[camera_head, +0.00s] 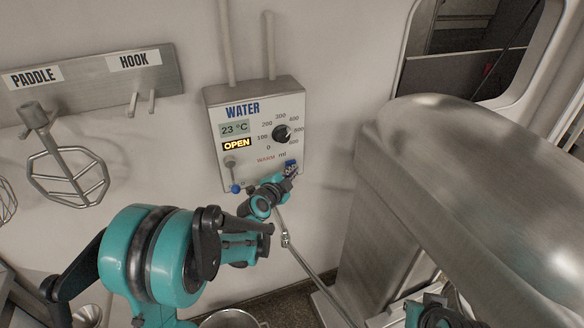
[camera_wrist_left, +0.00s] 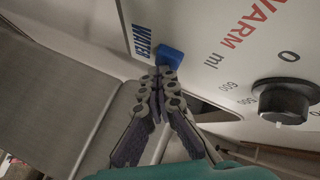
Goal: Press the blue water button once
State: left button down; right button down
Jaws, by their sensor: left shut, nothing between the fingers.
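The blue water button (camera_wrist_left: 170,56) sits at the lower right of the water panel (camera_head: 212,118), beside a "WATER" label in the left wrist view. My left gripper (camera_wrist_left: 160,78) is shut and empty. Its fingertips are right at the button, touching it or very nearly so; I cannot tell if it is pressed in. In the head view the left gripper (camera_head: 289,170) reaches the panel's lower right corner and mostly hides the button. The panel shows "23 °C" and "OPEN". My right gripper cannot be made out; part of that arm shows at the bottom edge.
A black dial (camera_head: 282,133) is above the button, and a lever with a blue tip (camera_head: 234,175) is at the panel's lower left. A large metal mixer (camera_head: 470,170) stands to the right. A paddle (camera_head: 66,175) hangs on the wall rack at left.

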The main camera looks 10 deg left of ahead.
dwell(0.5)
pick_arm(q)
jog(key=shift+s+d, duration=0.45)
jog(key=shift+s, duration=0.25)
jog(key=shift+f, duration=0.1)
jog(key=s+d, duration=0.2)
jog(key=s, duration=0.2)
jog(key=shift+s+d+b, duration=0.1)
jog(key=shift+d+b, duration=0.25)
jog(key=shift+d, duration=0.05)
dwell(0.5)
